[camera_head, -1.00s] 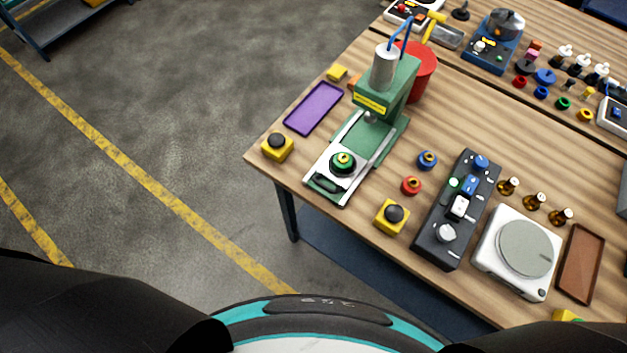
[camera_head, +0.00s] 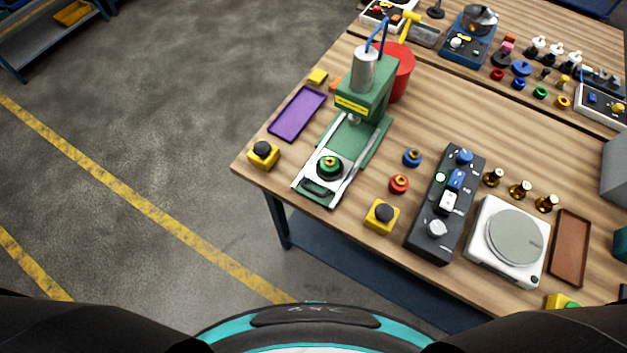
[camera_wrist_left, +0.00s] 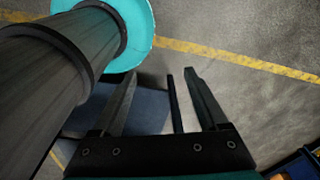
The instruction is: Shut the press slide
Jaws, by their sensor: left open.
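The green press (camera_head: 366,98) stands at the near left part of the wooden table, with a grey cylinder on top. Its slide (camera_head: 318,191) is pulled out toward the table's front edge. The slide carries a green round part with a dark ring (camera_head: 330,167) and has a green handle at its front. My left gripper (camera_wrist_left: 155,85) shows in the left wrist view, open and empty above the floor, away from the press. Neither gripper shows in the head view; only my dark arm parts are at its bottom corners.
Yellow boxes with black buttons stand left (camera_head: 263,154) and right (camera_head: 381,216) of the slide. A purple tray (camera_head: 297,114), a red ring (camera_head: 399,183), a blue ring (camera_head: 413,157), a black control box (camera_head: 446,205) and a white scale (camera_head: 508,240) are nearby. Floor before the table is clear.

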